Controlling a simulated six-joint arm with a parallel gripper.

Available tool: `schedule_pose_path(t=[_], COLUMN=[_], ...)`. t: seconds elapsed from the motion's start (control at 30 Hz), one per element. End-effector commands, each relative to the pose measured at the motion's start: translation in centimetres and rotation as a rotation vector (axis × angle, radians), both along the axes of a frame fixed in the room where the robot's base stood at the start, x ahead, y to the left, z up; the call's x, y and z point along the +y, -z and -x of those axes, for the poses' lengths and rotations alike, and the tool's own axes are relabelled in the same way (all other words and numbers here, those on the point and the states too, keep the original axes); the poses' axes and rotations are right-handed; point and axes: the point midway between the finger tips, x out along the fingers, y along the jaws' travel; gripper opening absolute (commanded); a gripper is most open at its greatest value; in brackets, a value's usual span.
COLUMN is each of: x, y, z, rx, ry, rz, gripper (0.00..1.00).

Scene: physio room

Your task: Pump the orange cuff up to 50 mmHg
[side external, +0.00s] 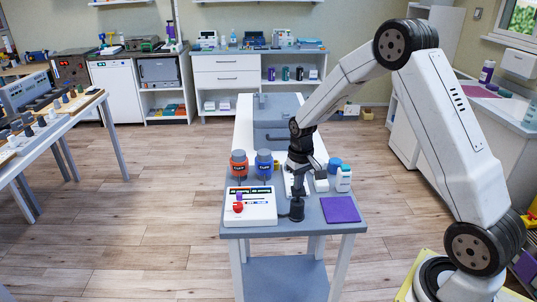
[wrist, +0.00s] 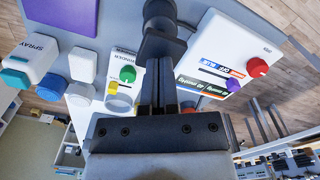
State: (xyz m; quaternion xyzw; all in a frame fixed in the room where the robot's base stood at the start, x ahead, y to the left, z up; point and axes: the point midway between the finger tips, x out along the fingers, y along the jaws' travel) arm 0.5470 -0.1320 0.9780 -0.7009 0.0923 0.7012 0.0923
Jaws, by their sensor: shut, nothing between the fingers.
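An orange cylinder with a dark label (side external: 239,166), likely the orange cuff, stands at the table's left, beside a similar blue one (side external: 264,164). A black upright piece with a round base (side external: 296,212), perhaps the pump, stands at the front middle; in the wrist view it lies just beyond my fingertips (wrist: 162,47). A white box (side external: 262,211) with a red knob (wrist: 256,67), a purple-blue slider (wrist: 232,86) and coloured strips is on its left; I cannot read a pressure. My gripper (side external: 297,192) is shut and empty just above the black piece; contact cannot be told.
A second white panel with a green knob (wrist: 127,73) and a yellow knob (wrist: 113,87) lies behind my gripper. A white spray bottle (wrist: 31,64) and a blue-capped bottle (side external: 343,179) stand nearby. A purple pad (side external: 340,209) lies flat at the front right.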

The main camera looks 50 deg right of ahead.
Motion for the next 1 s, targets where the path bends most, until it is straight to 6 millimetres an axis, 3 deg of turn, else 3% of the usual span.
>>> schedule_pose_path(t=[1.0], x=[0.0], y=[2.9], z=[0.0], rx=[0.001], ry=[0.0], rz=[0.0], gripper=[0.0])
